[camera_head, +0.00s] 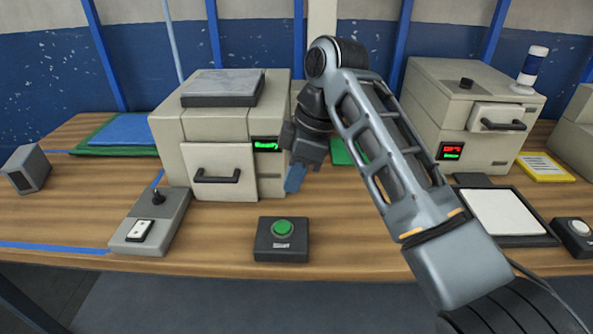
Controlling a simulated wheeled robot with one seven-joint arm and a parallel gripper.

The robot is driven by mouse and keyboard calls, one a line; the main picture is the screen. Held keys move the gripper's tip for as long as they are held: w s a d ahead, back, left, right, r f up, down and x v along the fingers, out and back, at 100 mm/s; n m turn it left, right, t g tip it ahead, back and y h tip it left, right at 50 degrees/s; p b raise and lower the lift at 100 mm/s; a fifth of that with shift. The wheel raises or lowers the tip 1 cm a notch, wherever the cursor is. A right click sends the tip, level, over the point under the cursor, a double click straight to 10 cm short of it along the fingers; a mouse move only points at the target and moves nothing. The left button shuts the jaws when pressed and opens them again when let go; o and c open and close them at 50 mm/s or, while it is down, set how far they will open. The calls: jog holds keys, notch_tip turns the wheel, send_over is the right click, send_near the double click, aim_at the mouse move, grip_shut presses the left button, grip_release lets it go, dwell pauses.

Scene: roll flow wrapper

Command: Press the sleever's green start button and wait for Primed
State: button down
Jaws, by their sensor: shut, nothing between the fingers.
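The green start button (283,229) sits on a dark box (281,250) near the table's front edge, with a small label below it. The beige machine (215,130) behind it has a handled front door and a small display (266,144) with green text that seems to read "Ready". My gripper (294,180) is shut and empty, pointing down in front of the machine's right side. It is above and behind the button box, apart from it. My arm hides part of the space between the two machines.
A control box (178,211) with a joystick and a white switch stands left of the button box. A second beige machine (455,110) with a red and green display is at the right. A white-topped tray (500,238) and another button box (573,246) lie front right.

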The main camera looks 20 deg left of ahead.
jog(key=p, duration=0.1)
send_near(285, 228)
jog(key=x, duration=0.2)
jog(key=a+x, duration=0.1)
jog(key=x, duration=0.2)
jog(key=shift+a+f, duration=0.1)
jog(key=shift+a, duration=0.05)
jog(key=shift+f, duration=0.65)
jog(key=shift+f, duration=0.65)
jog(key=shift+s+f, duration=0.1)
jog(key=shift+f, duration=0.4)
notch_tip(285, 228, up, 5)
jog(key=p, duration=0.3)
jog(key=shift+a+f, duration=0.1)
jog(key=shift+f, duration=0.05)
jog(key=b+v, duration=0.1)
jog(key=v, duration=0.9)
jog(key=shift+r+b, duration=0.3)
jog(key=shift+r, duration=0.05)
